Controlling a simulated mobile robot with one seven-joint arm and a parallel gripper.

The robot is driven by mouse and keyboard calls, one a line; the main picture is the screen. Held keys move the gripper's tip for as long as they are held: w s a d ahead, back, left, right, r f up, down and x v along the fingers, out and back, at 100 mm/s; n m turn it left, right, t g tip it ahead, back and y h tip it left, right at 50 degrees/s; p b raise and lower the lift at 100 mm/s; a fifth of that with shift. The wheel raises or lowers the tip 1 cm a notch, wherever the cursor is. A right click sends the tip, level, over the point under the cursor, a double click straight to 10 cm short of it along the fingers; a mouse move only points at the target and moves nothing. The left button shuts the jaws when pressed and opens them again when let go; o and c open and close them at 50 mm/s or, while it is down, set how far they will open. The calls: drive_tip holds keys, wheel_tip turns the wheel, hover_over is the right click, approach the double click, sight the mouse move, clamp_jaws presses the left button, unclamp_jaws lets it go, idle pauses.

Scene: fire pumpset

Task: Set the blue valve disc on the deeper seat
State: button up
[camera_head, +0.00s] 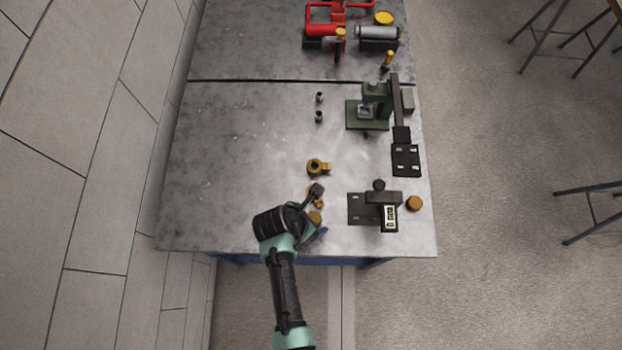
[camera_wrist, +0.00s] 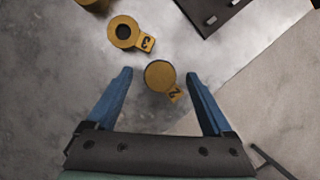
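My gripper (camera_wrist: 158,78) is open, its two blue fingers apart. It is low near the table's front edge in the head view (camera_head: 318,230). I cannot make out a blue valve disc. Seat depths cannot be told.
A dark fixture (camera_head: 358,208) with a labelled block stands right of my gripper, beside a brown round piece (camera_head: 414,203). A green press (camera_head: 371,106) and two small cylinders (camera_head: 319,107) are farther back. Red pump equipment (camera_head: 325,28) is at the far end. The table's left side is clear.

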drive_tip(key=v, duration=1.3)
drive_tip(key=shift+b, duration=0.35)
drive_tip(key=w+a+r+m+t+y+b, duration=0.25)
drive_tip(key=w+r+m+t, duration=0.3)
drive_tip(key=w+r, duration=0.6)
drive_tip(key=w+d+r+m+t+b, duration=0.1)
drive_tip(key=w+r+m+t, duration=0.3)
drive_tip(key=r, duration=0.4)
drive_tip(key=w+r+m+t+b, duration=0.2)
drive_tip(key=w+r+m, duration=0.25)
drive_tip(key=r, duration=0.35)
wheel_tip(320, 180, up, 12)
drive_tip(key=d+m+t+y+b, duration=0.1)
drive_tip(key=d+m+t, duration=0.1)
drive_tip(key=m+t, duration=0.2)
drive_tip(key=s+d+r+m+t+b, duration=0.1)
drive_tip(key=s+r+m+t, duration=0.3)
drive_tip(key=r, duration=0.6)
drive_tip(key=s+d+r+m+t+b, duration=0.1)
drive_tip(key=s+r+m+t, duration=0.3)
drive_tip(key=s+r, duration=0.4)
wheel_tip(320, 180, up, 3)
drive_tip(key=shift+d+f+m+t+b, duration=0.1)
drive_tip(key=shift+d+m+t+b, duration=0.35)
drive_tip(key=shift+d, duration=0.35)
